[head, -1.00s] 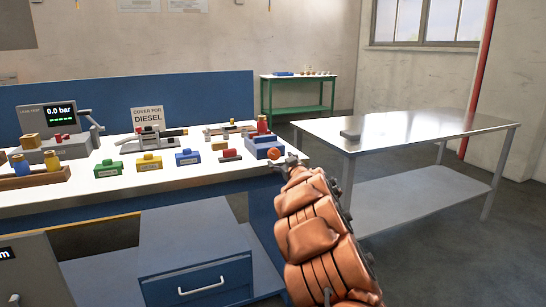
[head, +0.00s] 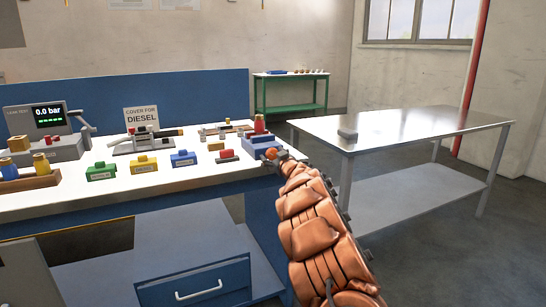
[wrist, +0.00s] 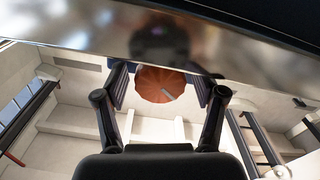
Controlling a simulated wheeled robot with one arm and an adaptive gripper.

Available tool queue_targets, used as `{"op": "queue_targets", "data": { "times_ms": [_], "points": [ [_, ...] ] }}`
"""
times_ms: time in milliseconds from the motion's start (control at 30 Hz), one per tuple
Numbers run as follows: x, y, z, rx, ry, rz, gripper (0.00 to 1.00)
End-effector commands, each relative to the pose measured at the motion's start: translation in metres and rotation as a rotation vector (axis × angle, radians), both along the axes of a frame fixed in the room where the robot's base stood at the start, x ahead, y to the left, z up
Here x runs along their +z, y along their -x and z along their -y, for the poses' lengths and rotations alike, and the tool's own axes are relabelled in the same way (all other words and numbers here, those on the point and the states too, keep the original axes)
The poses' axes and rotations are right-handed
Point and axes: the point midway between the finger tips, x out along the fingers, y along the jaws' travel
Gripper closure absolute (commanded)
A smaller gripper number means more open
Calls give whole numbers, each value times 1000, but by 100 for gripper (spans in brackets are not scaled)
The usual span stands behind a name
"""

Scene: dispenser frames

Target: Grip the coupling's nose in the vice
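My gripper (head: 279,156) is at the right end of the workbench, close to a blue block-like fixture (head: 260,143) that looks like the vice. In the wrist view, the two finger pads of my gripper (wrist: 162,88) lie on either side of a round orange-brown part (wrist: 163,83), apparently the coupling's end, and seem shut on it. This orange part also shows at the gripper tip in the head view (head: 271,153). The coupling's nose is hidden. I cannot tell whether the coupling touches the blue fixture.

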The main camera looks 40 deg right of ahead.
Motion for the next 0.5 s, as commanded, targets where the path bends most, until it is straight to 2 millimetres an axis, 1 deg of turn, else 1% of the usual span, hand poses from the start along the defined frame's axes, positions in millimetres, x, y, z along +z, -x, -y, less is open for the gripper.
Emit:
{"op": "queue_targets", "data": {
  "times_ms": [33, 67, 400, 500],
  "points": [
    [0, 0, 0, 0, 0, 0, 39],
    [0, 0, 0, 0, 0, 0, 42],
    [0, 0, 0, 0, 0, 0, 77],
    [0, 0, 0, 0, 0, 0, 86]
  ]
}}
